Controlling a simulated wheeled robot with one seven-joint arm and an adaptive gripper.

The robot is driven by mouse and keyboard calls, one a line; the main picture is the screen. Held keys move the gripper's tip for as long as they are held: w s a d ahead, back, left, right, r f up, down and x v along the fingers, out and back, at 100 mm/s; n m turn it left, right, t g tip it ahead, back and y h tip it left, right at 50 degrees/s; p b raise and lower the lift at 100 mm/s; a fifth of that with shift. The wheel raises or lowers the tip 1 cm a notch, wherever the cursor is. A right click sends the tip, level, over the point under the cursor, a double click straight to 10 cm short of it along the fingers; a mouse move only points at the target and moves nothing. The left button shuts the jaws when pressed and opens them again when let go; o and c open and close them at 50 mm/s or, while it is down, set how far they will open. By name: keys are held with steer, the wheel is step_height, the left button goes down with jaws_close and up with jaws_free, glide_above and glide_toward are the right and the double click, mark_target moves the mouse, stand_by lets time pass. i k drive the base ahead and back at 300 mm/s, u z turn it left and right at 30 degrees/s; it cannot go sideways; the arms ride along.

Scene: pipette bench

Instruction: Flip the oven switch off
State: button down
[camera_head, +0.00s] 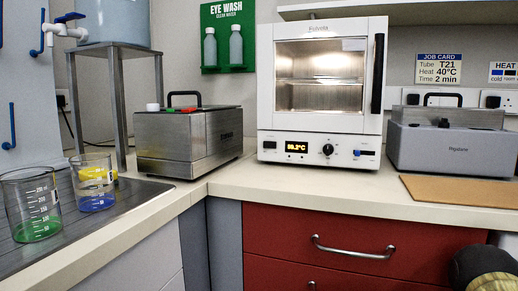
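The white oven (265,85) stands on the corner bench at the back, its glass door closed, with a lit interior and a black vertical handle (378,74) on the right. Its lower panel has a lit amber display (297,146) showing a temperature in °C, a black round knob (328,150) and a small blue-and-dark switch (364,153) at the right end. The switch's exact position is too small to read. My gripper is not in view, and nothing touches the oven's panel.
A steel bath (190,145) stands left of the oven and a grey unit (440,148) right of it, before which lies a brown board (462,196). Two beakers (30,205) (94,182) stand on the left drainer. Red drawers (345,240) lie below.

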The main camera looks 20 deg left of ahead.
mark_target(267, 145)
steer(key=u, duration=0.7)
steer(key=k, duration=0.95)
steer(key=u, duration=1.05)
steer(key=k, duration=0.4)
steer(key=z, duration=0.3)
steer(key=i, duration=0.5)
steer(key=z, duration=0.75)
steer(key=i, duration=0.35)
steer(key=z, duration=0.15)
